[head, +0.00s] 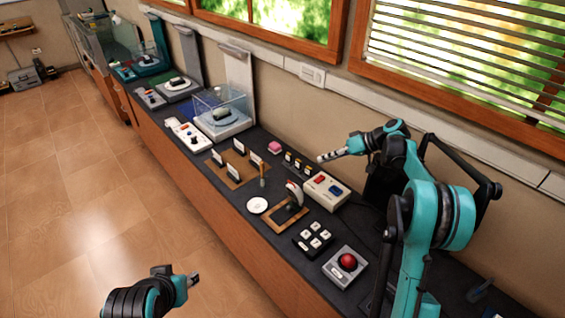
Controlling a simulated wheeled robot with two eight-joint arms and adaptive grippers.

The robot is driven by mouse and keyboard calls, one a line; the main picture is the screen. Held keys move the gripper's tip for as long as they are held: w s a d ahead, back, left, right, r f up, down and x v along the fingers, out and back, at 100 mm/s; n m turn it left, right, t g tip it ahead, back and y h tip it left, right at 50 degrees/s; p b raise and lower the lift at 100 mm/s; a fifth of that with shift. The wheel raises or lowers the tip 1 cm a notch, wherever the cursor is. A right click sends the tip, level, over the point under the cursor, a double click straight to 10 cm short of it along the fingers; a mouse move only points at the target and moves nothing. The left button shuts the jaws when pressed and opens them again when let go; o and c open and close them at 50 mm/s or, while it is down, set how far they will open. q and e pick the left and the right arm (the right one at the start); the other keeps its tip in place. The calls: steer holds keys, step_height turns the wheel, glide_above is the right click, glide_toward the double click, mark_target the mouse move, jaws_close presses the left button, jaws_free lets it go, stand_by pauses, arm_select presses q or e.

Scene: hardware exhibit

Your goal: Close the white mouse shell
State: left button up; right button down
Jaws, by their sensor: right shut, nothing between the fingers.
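A small white shell with a red part (294,192) stands tilted up on a dark piece on a wooden-edged base (278,219). It looks like the mouse shell raised open, but it is too small to be sure. My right gripper (325,157) comes in from the right, shut and empty, above the back of the counter. It is behind and to the right of the shell, apart from it. My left gripper (193,278) is over the floor in front of the counter, away from the shell; its fingers are too small to read.
A beige box with red and blue buttons (325,190) is just right of the shell. A white disc (257,205), a white-key pad (312,238) and a red-button box (346,264) are nearby. A clear case (221,112) stands farther left on the dark counter.

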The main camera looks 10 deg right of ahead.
steer(key=b, duration=0.2)
glide_toward(289, 181)
steer(key=w+a, duration=0.2)
steer(key=w, duration=0.2)
steer(key=f, duration=0.1)
steer(key=s+a+f+b, duration=0.1)
steer(key=shift+s+a+f, duration=0.1)
steer(key=shift+a+f, duration=0.2)
steer(key=shift+f, duration=0.1)
steer(key=shift+s+a+f+b, duration=0.2)
steer(key=shift+a+f+b, duration=0.05)
steer(key=shift+f+b, duration=0.1)
steer(key=shift+s+a, duration=0.1)
